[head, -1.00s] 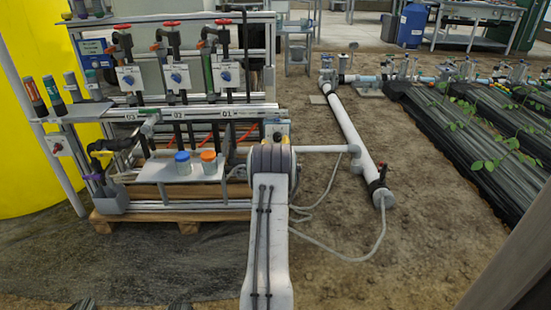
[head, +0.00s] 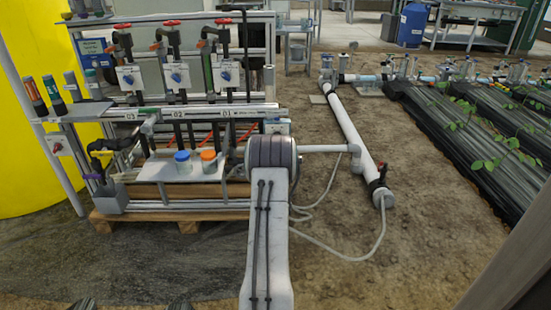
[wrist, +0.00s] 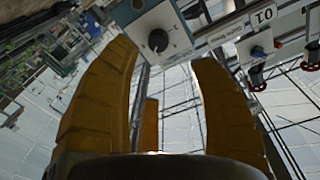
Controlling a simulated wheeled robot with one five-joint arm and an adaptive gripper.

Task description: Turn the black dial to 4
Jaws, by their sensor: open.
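The black dial (wrist: 158,40) is a round knob on the pale face of a small box (wrist: 143,22) at the top of the wrist view. It has a small light mark, but the scale around it is too small to read. In the picture the dial lies between the fingertips, and I see no contact. In the head view a small grey box (head: 277,126) shows at the rail's right end, its lower part hidden by my arm. My gripper is hidden there.
The rail (head: 205,112) carries labels 01, 02 and 03. Blue-knobbed valve boxes (head: 180,77) stand above it. A blue-lidded jar (head: 183,163) and an orange-lidded jar (head: 208,160) stand on a shelf below.

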